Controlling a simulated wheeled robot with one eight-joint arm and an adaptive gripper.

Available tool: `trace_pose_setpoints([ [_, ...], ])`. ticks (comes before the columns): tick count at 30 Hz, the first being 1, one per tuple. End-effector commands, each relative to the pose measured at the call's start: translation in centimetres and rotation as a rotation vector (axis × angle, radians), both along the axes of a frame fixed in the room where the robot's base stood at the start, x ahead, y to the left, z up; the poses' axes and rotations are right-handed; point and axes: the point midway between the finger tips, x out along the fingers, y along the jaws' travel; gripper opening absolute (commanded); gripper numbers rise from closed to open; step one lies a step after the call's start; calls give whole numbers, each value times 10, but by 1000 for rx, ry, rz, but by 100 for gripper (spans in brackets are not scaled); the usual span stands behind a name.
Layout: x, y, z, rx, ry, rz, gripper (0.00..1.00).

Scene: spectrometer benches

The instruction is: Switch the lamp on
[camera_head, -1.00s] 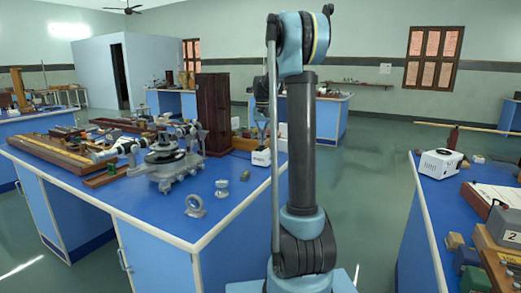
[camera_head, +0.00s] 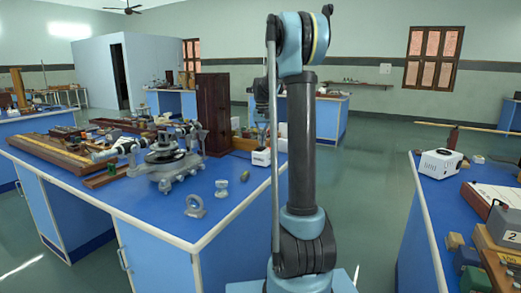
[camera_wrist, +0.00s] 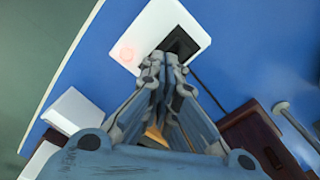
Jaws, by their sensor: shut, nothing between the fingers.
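A white box (camera_wrist: 165,22) with a black square switch (camera_wrist: 180,45) and a faint reddish ring (camera_wrist: 127,54) on its top lies at the upper middle of the wrist view. My gripper (camera_wrist: 165,60) is shut and empty, its fingertips at the near edge of the black switch. I cannot tell whether they touch it. A small white box (camera_head: 261,157) is at the right edge of the left bench in the head view, just below my gripper (camera_head: 262,138), which is partly hidden by my arm. No lit lamp can be made out.
The blue bench (camera_head: 150,205) holds a spectrometer (camera_head: 168,168), a ring-shaped holder (camera_head: 195,206) and a tall dark wooden cabinet (camera_head: 215,112). In the wrist view, a dark brown box (camera_wrist: 255,132) is right of my fingers. Another bench with a white device (camera_head: 440,162) is at right.

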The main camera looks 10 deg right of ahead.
Motion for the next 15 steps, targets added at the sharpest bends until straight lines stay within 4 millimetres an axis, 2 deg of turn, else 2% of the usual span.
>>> trace_pose_setpoints([
  [15,0,0,34,0,0,0,0],
])
